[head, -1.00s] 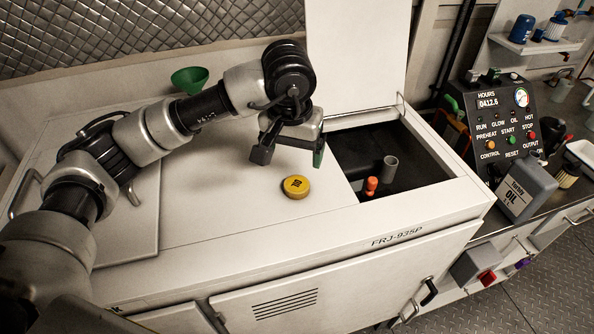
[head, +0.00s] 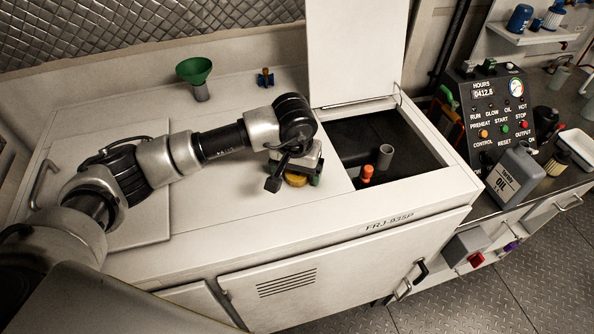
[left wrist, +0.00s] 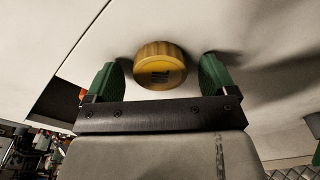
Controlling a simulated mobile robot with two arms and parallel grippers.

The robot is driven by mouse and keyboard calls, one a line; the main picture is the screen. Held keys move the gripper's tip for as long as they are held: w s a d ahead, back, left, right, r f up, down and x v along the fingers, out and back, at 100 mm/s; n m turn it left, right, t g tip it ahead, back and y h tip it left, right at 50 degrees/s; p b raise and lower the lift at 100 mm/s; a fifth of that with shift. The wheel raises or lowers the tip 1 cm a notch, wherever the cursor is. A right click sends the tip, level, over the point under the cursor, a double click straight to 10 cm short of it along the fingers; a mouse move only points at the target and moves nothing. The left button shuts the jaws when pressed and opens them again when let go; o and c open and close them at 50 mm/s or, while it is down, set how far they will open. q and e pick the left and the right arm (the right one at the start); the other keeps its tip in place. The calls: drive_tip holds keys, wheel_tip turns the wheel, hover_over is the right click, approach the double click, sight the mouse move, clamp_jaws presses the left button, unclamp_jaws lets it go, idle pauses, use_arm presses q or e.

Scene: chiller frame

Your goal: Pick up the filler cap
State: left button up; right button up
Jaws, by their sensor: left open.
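The yellow filler cap (head: 296,181) lies on the white top of the machine, left of the open hatch. In the head view my left gripper (head: 294,180) is over it and hides part of it. In the left wrist view the ribbed cap (left wrist: 160,66) sits between the two green fingertips of my open left gripper (left wrist: 160,78). A gap shows on each side of the cap, and neither finger visibly touches it. My right gripper is in neither view.
The open hatch (head: 420,187) holds a grey filler pipe (head: 385,156) and an orange-topped part (head: 367,174). An oil jug (head: 518,175) and control panel (head: 496,110) are at right.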

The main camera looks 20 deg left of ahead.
use_arm(q)
drive_tip(key=c, duration=0.9)
drive_tip(key=shift+c, duration=0.2)
drive_tip(key=shift+r, duration=0.1)
